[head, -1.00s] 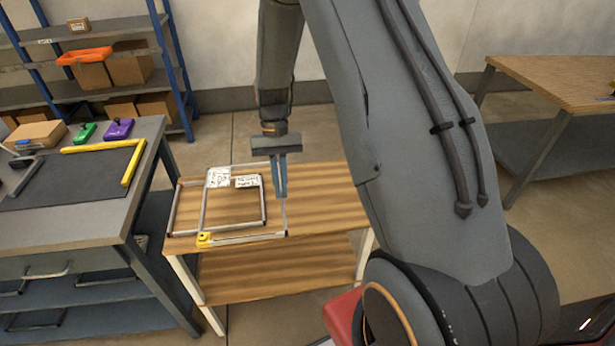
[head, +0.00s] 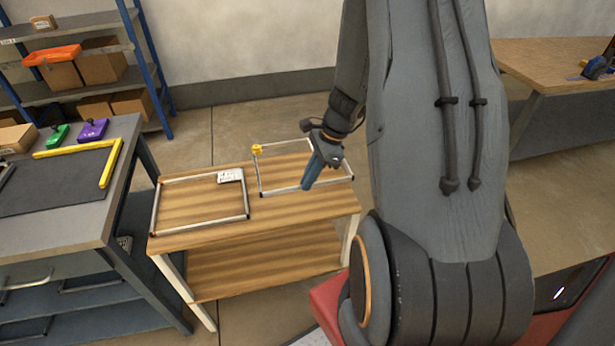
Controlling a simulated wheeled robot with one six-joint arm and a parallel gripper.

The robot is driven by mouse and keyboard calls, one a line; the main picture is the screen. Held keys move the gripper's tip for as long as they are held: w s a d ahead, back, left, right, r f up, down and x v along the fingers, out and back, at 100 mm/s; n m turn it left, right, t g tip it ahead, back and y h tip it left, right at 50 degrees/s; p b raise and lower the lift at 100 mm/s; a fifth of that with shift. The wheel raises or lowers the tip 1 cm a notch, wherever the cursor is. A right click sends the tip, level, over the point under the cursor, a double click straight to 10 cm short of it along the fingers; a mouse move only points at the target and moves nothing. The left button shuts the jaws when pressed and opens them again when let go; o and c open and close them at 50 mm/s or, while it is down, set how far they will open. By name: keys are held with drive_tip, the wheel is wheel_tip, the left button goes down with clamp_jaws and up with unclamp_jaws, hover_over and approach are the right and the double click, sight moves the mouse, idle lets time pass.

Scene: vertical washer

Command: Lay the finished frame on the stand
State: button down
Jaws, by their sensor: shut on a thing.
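My gripper (head: 308,182) is shut on the near rail of a thin metal frame (head: 284,190) with a yellow piece at its far left corner. This frame is over the right part of the wooden-topped stand (head: 200,237). I cannot tell whether it touches the top or hangs just above it. A second thin metal frame (head: 201,225) lies on the left part of the stand, with a white label (head: 230,176) at its far right corner. The fingers and wrist hide part of the held frame.
A grey workbench (head: 75,225) stands close on the left, with a yellow L-shaped piece (head: 112,163) and green and purple items. Shelving (head: 75,75) with boxes is behind it. A wooden table (head: 560,65) is at the back right. Bare floor lies behind the stand.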

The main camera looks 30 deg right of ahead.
drive_tip(key=shift+f+b, duration=3)
drive_tip(key=shift+f, duration=0.85)
drive_tip(key=shift+f, duration=0.15)
drive_tip(key=c, duration=1.8)
unclamp_jaws()
drive_tip(key=shift+c, duration=0.2)
drive_tip(key=shift+r+p, duration=3.6)
drive_tip(key=shift+r, duration=0.45)
drive_tip(key=shift+a, duration=0.1)
